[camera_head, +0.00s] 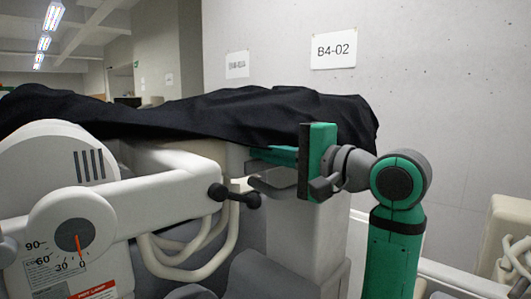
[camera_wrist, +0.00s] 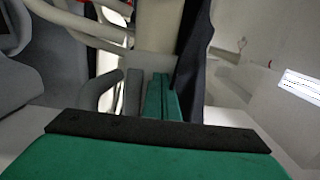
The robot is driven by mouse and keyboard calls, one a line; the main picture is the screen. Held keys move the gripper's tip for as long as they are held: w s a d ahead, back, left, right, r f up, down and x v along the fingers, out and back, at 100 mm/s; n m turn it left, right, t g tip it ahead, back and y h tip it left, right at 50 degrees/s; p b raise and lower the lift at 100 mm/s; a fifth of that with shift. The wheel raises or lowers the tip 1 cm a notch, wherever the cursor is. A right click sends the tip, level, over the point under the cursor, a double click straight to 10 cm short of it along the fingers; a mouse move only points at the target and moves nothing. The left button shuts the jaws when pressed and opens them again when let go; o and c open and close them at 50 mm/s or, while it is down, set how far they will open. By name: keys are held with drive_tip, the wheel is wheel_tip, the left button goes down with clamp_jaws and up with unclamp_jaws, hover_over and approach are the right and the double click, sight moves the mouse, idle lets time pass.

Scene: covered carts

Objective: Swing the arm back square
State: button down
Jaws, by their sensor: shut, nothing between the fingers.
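A white arm (camera_head: 165,195) of the covered machine runs from a round joint at the left toward the middle in the head view. It carries a black double-knobbed handle (camera_head: 235,196) near its right end. A dial (camera_head: 73,236) marked 90, 60, 30 and 0 sits on the joint, its red pointer near 0. My gripper (camera_head: 262,153) is right of the handle and above it in the picture, fingers pointing left. I cannot tell its distance from the handle. In the wrist view my green fingers (camera_wrist: 160,92) lie together, empty. A white bar (camera_wrist: 80,22) crosses the upper left there.
A black cover (camera_head: 200,112) drapes over the machine behind my gripper. Curved pale tubing (camera_head: 190,262) hangs below the handle. A grey wall with a B4-02 sign (camera_head: 333,49) stands behind. A beige object (camera_head: 508,235) is at the far right.

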drive_tip(key=shift+s+d, duration=0.15)
drive_tip(key=shift+d, duration=0.1)
drive_tip(key=v, duration=1.2)
drive_tip(key=shift+s+a, duration=0.4)
drive_tip(key=shift+s, duration=0.05)
drive_tip(key=c, duration=2.4)
unclamp_jaws()
drive_tip(key=shift+s+d, duration=0.15)
drive_tip(key=shift+s, duration=0.05)
drive_tip(key=o, duration=0.5)
drive_tip(key=shift+o, duration=1.4)
drive_tip(key=shift+d+n, duration=0.1)
drive_tip(key=shift+n, duration=0.4)
drive_tip(key=w+f+n+t+h, duration=0.1)
drive_tip(key=w+f+n+h, duration=0.3)
drive_tip(key=w+n, duration=0.4)
drive_tip(key=w+f+n+t+h, duration=0.1)
drive_tip(key=w+f+n+h, duration=0.3)
drive_tip(key=n, duration=1.7)
drive_tip(key=w+f, duration=0.1)
drive_tip(key=w, duration=0.3)
drive_tip(key=shift+w+a+n+t+h, duration=0.3)
drive_tip(key=shift+w+a+n+h, duration=0.05)
drive_tip(key=shift+a+n+h, duration=0.05)
